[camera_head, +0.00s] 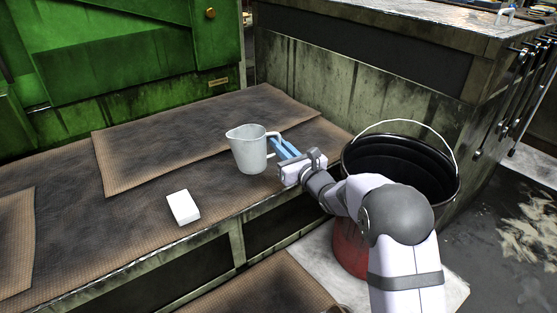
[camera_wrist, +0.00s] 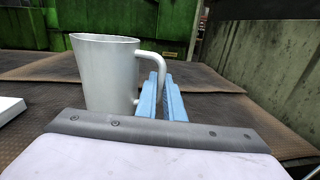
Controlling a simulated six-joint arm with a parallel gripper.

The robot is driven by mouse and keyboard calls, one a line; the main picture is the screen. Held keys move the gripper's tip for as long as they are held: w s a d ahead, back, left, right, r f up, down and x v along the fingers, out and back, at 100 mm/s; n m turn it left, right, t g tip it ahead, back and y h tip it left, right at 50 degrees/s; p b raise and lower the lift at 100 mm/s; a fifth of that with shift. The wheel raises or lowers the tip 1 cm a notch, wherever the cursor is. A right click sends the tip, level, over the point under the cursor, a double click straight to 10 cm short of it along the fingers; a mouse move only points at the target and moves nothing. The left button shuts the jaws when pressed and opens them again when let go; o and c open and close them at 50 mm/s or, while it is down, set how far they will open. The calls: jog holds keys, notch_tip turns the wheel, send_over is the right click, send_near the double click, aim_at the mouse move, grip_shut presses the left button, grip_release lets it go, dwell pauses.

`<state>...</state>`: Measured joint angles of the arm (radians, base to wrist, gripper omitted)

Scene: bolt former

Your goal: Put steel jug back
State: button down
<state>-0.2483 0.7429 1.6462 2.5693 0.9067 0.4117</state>
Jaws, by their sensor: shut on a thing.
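The steel jug (camera_head: 249,150) is light grey, with a spout at the left and a handle at the right. It is upright at the bench, and I cannot tell whether its base touches the surface. My gripper (camera_head: 282,148) comes from the right, its blue fingers shut on the jug's handle. In the wrist view the jug (camera_wrist: 104,75) stands left of my gripper (camera_wrist: 161,98), with the handle reaching down to the blue fingers. The fingers partly hide the handle's lower part.
A white block (camera_head: 183,207) lies on the bench in front of the jug. Brown mats (camera_head: 130,165) cover parts of the bench. A green machine (camera_head: 120,60) stands behind. A black bucket (camera_head: 365,160) with a raised wire handle stands at the right, beside my arm.

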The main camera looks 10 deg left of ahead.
jog(key=shift+f+b, duration=0.65)
jog(key=shift+f, duration=1.15)
jog(key=shift+f, duration=0.15)
jog(key=c, duration=1.9)
grip_release()
jog(key=shift+o, duration=0.2)
jog(key=p+v, duration=0.3)
jog(key=v, duration=0.9)
